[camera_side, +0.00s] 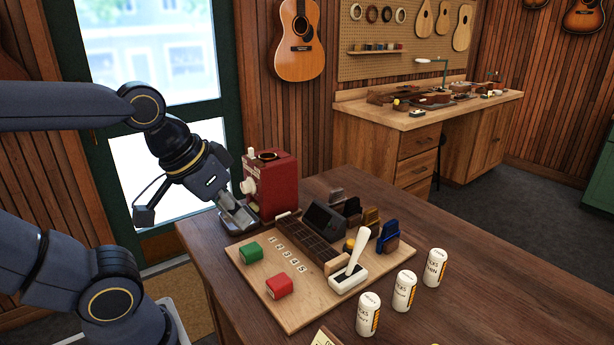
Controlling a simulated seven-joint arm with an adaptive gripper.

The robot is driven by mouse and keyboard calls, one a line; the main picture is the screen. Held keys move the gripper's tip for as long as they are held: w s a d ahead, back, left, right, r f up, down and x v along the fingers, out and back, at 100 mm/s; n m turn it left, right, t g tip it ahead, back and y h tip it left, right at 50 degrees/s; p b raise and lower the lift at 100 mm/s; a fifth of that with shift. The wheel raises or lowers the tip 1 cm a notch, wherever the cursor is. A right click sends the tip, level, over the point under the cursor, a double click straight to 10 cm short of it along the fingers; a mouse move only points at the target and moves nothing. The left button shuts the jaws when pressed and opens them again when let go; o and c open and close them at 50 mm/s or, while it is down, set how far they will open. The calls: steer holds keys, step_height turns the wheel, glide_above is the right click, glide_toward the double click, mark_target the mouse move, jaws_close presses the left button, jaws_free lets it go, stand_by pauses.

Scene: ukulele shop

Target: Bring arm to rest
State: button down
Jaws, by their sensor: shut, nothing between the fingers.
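My gripper (234,208) is at the left edge of the wooden table (480,290), pointing down and to the right. It is shut and empty. It is close in front of a red machine (277,186) with a white knob; I cannot tell whether they touch. My arm comes in from the left side of the picture and bends down to the gripper.
A light wooden board (262,285) bears a green block (251,252), a red block (279,286), a fretboard piece (305,238) and a white lever (352,262). Several white canisters (404,291) stand right of it. The table's right part is clear.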

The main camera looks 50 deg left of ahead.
steer(key=shift+a+m, duration=0.1)
steer(key=shift+m, duration=0.6)
steer(key=c, duration=1.8)
jaws_free()
steer(key=shift+c, duration=0.2)
